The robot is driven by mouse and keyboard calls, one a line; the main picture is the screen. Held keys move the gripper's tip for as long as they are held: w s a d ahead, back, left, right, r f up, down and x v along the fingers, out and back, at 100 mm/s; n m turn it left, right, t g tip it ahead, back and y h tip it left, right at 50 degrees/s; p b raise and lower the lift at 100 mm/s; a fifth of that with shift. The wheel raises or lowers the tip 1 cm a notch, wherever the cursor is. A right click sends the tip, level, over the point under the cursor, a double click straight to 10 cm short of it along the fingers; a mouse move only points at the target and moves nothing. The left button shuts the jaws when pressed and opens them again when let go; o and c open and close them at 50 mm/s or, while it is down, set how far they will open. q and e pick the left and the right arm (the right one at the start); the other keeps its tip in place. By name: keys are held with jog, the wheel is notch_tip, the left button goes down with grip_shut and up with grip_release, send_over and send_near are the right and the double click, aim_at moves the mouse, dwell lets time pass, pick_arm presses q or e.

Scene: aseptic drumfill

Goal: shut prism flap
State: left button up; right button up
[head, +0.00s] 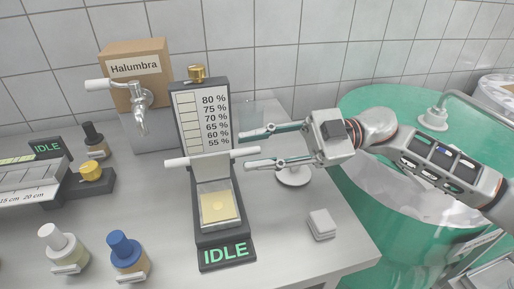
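The prism device stands upright on the table, with a percent scale (215,122) on its back panel and a green IDLE display (226,253) at its foot. Its pale prism flap (212,170) stands raised in front of the scale, with a white crossbar handle (190,160) sticking out on both sides. Below it the prism (219,208) lies uncovered, with a yellow patch on it. My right gripper (245,150) comes in from the right with its fingers spread, one above and one below the bar's right end. Contact cannot be told. My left gripper is out of view.
A blue-capped bottle (126,256) and a white-capped bottle (62,250) stand front left. A cardboard box (136,72) and tap (142,105) are behind left. A small white pad stack (321,223) lies right of the device. A green drum (365,205) stands beside the table.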

jog(key=v, duration=1.2)
jog(key=shift+r, duration=0.1)
